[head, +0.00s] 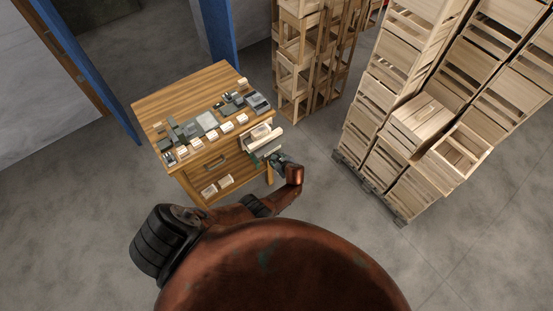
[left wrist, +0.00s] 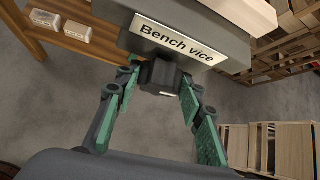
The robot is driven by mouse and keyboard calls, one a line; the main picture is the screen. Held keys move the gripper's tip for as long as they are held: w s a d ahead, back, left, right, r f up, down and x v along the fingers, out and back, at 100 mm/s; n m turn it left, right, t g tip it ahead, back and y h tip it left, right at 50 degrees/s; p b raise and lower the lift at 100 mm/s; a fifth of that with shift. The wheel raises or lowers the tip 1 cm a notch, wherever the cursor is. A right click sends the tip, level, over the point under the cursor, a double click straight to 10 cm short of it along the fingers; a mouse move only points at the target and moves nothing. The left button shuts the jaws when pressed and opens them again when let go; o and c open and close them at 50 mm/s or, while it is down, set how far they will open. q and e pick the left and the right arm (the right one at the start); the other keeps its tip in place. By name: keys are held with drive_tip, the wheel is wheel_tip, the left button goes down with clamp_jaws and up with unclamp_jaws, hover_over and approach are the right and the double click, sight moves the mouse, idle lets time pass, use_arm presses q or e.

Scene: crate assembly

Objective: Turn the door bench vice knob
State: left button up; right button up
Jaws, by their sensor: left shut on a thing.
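In the left wrist view a pale label reading "Bench vice" (left wrist: 172,40) is on the edge of a grey body (left wrist: 235,40). A dark, blocky knob (left wrist: 158,74) sticks out just below the label. The knob is too small to make out there. My right gripper is not in view.
Grey parts and several pale labels lie on the benchtop. Labelled blocks (left wrist: 62,25) sit on a lower shelf. Stacked wooden crates (head: 385,125) stand to the right, and more crates (head: 310,60) behind. A blue post (head: 218,35) is behind the bench. Floor between bench and crates is clear.

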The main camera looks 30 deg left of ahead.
use_arm(q)
drive_tip(key=shift+w+f+g+b, duration=0.1)
drive_tip(key=shift+w+g+b, duration=0.05)
drive_tip(key=shift+g+b, duration=0.15)
drive_tip(key=m+g+y+b, duration=0.1)
drive_tip(key=g+b, duration=0.1)
drive_tip(key=b, duration=0.2)
drive_tip(key=m+g+y+b, duration=0.1)
drive_tip(key=b, duration=0.3)
drive_tip(key=shift+w+d+f+m+g, duration=0.1)
drive_tip(key=shift+d+f+m+g, duration=0.05)
drive_tip(key=shift+m+g, duration=0.2)
drive_tip(key=b, duration=0.2)
drive_tip(key=m+g+b, duration=0.1)
drive_tip(key=b, duration=0.2)
drive_tip(key=shift+w+g+y, duration=0.2)
drive_tip(key=shift+g+y, duration=0.05)
drive_tip(key=shift+y, duration=0.15)
drive_tip(key=g+b, duration=0.1)
drive_tip(key=b, duration=0.3)
drive_tip(key=shift+m+y, duration=0.25)
drive_tip(key=shift+y, duration=0.05)
drive_tip(key=shift+w+m+g+y+b, duration=0.1)
drive_tip(key=shift+m+g+y+b, duration=0.2)
drive_tip(key=shift+b, duration=1.15)
drive_tip(key=shift+r, duration=0.2)
drive_tip(key=o, duration=1.1)
drive_tip(key=shift+f, duration=0.1)
drive_tip(key=shift+o, duration=0.3)
